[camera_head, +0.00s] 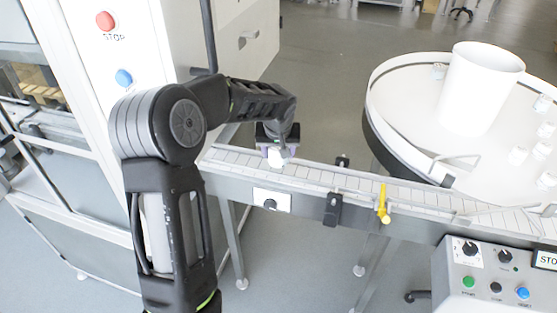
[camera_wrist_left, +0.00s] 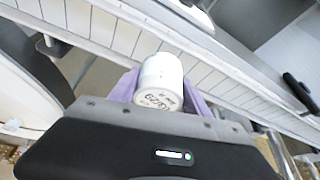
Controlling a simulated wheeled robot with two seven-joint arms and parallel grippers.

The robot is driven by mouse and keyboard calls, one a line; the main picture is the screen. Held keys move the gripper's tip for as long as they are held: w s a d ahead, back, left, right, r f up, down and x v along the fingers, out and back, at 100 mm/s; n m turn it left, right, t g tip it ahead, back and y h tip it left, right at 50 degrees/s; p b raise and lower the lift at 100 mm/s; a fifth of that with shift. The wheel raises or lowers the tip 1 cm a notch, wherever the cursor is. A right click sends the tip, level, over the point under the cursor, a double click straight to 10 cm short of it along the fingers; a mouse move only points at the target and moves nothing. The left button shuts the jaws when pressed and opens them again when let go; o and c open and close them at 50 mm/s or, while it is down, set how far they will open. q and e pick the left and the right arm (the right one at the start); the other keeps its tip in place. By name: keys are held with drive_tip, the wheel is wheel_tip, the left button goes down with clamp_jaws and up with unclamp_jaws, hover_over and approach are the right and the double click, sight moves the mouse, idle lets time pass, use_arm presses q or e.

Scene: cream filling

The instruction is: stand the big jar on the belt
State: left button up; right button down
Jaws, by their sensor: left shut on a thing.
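The jar is a small white cylinder (camera_wrist_left: 158,78) with dark printed marks, seen in the left wrist view between purple finger pads. My left gripper (camera_head: 278,150) is shut on it. In the head view the jar (camera_head: 275,159) shows as a small white patch under the gripper, partly hidden by it. It is over the left end of the conveyor belt (camera_head: 340,184), a narrow light slatted strip that also shows in the left wrist view (camera_wrist_left: 110,35). I cannot tell whether the jar touches the belt. My right gripper is out of view.
A round white turntable (camera_head: 425,120) stands at the right with a tall white cylinder (camera_head: 480,85) and several small white jars. A yellow piece (camera_head: 383,203) stands at the belt's near edge. A control box (camera_head: 490,275) is at lower right. A white cabinet is left.

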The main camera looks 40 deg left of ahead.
sight(279, 160)
use_arm(q)
wheel_tip(279, 160, down, 3)
drive_tip(key=shift+f+p, duration=0.1)
drive_tip(key=shift+p, duration=0.3)
drive_tip(key=shift+f, duration=0.1)
drive_tip(key=shift+f, duration=0.1)
drive_tip(key=shift+f+b, duration=0.25)
drive_tip(key=shift+b, duration=0.2)
drive_tip(key=o, duration=1.3)
drive_tip(key=shift+c, duration=0.2)
drive_tip(key=shift+r+p, duration=0.4)
drive_tip(key=shift+p, duration=0.05)
drive_tip(key=b+v, duration=0.3)
drive_tip(key=v, duration=0.9)
